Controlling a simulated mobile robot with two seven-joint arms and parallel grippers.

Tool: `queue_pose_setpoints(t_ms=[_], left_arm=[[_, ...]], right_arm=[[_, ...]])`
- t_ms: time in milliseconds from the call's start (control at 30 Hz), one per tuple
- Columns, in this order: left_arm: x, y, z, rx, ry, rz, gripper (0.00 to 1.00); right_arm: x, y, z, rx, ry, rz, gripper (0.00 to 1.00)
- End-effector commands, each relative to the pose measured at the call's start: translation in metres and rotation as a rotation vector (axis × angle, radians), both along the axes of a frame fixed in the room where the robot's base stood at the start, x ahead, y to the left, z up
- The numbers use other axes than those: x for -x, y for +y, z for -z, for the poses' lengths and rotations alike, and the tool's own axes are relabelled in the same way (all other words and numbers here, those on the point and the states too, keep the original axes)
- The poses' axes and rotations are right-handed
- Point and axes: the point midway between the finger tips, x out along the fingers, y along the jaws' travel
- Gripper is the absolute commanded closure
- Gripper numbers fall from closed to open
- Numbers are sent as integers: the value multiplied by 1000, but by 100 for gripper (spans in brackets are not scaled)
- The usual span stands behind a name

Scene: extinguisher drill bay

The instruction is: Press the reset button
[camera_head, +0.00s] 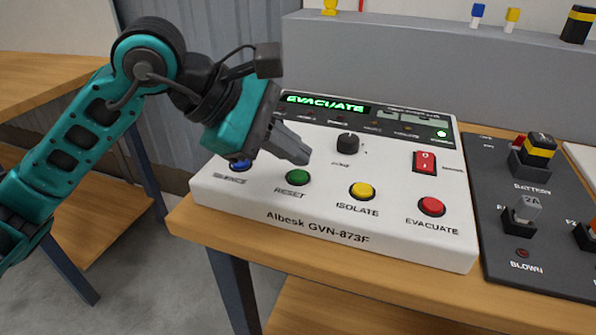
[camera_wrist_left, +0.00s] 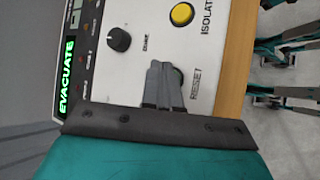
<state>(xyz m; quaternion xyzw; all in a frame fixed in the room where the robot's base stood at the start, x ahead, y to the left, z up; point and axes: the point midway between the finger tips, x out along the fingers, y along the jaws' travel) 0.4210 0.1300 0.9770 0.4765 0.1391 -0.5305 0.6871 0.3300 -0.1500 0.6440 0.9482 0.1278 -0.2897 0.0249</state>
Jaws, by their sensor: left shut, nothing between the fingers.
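The white control panel (camera_head: 400,240) stands on a wooden table, its display lit green with EVACUATE. The green reset button (camera_head: 298,177) is in the front row, between the blue SILENCE button (camera_head: 240,165) and the yellow ISOLATE button (camera_head: 362,191). My left gripper (camera_head: 304,157) is shut and empty, its fingertips just above and behind the reset button in the head view. In the left wrist view the shut fingers (camera_wrist_left: 162,70) largely hide the green button (camera_wrist_left: 179,77), beside the RESET label. I cannot tell whether they touch. My right gripper is not in view.
A red EVACUATE button (camera_head: 432,207), a black knob (camera_head: 347,144) and a red rocker switch (camera_head: 424,161) are also on the panel. A dark fuse board (camera_head: 500,245) stands to the right. A grey ledge (camera_head: 400,70) runs behind.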

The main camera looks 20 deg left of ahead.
Motion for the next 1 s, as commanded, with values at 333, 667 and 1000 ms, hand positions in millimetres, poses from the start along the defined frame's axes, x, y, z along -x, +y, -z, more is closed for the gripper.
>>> queue_pose_setpoints(t_ms=[333, 667, 1000], left_arm=[[0, 0, 0, 0, 0, 0, 100], [0, 0, 0, 0, 0, 0, 100], [0, 0, 5, 0, 0, 0, 100]], right_arm=[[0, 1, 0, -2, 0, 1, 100], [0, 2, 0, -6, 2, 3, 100], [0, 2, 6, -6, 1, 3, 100]])
